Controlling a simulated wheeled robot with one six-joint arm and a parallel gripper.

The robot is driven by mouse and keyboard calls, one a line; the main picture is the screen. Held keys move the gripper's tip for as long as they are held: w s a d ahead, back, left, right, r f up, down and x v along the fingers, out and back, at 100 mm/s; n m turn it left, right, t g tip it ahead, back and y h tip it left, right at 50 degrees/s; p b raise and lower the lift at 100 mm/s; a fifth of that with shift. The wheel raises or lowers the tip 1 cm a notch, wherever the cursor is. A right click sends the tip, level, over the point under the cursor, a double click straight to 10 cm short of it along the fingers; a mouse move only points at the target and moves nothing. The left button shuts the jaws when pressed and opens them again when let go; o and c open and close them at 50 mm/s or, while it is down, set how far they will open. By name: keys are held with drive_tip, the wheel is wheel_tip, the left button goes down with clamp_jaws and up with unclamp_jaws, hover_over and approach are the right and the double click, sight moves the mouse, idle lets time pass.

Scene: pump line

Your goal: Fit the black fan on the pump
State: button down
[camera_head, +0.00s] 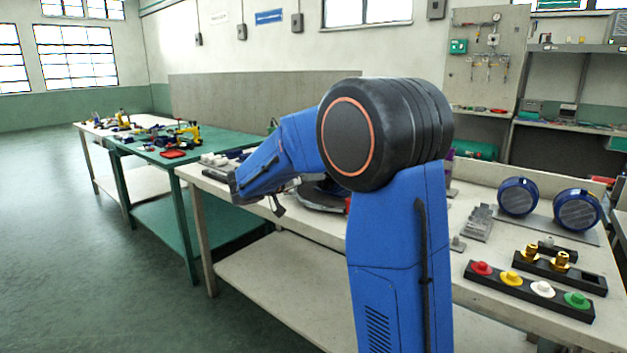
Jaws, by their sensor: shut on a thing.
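No other fan or pump is clear.
Two blue round parts (518,197) (578,210) stand on the bench at right. In front are a black rack with coloured knobs (528,291) and a black holder with brass fittings (559,272). A green table (190,141) with tools stands left; the floor (60,230) is clear.

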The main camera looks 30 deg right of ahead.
drive_tip(key=shift+d, duration=0.2)
idle(0.4)
drive_tip(key=c, duration=1.6)
unclamp_jaws()
drive_tip(key=shift+a, duration=0.1)
drive_tip(key=shift+v, duration=2.85)
drive_tip(key=shift+a, duration=0.15)
drive_tip(key=v, duration=1.7)
drive_tip(key=shift+s+a, duration=0.1)
drive_tip(key=shift+s, duration=0.05)
